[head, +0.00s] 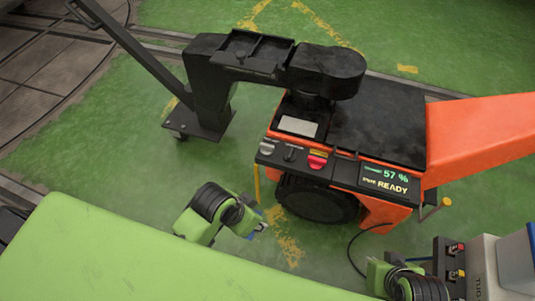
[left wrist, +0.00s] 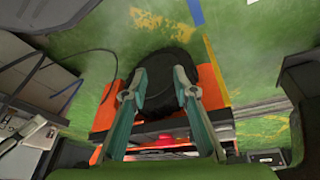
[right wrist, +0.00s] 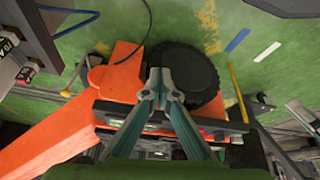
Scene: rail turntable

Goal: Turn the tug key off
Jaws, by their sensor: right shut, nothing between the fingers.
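The orange tug (head: 378,118) stands right of centre in the head view, with a black control panel along its near edge. A small silver-grey control (head: 267,145), a dark control (head: 291,153) and a red control (head: 317,160) sit on it; which one is the key is too small to tell. The panel display (head: 385,179) reads 57 % and READY. My left gripper (head: 260,226) is in front of the panel, apart from it; in the left wrist view its fingers (left wrist: 160,76) are spread and empty. My right gripper's fingers (right wrist: 162,77) are together, empty; the head view hides them.
A black jointed arm (head: 270,62) reaches from the left over the tug's top. The tug's black wheel (head: 318,200) is below the panel. A grey box with red and yellow connectors (head: 480,262) stands at lower right, near my right arm.

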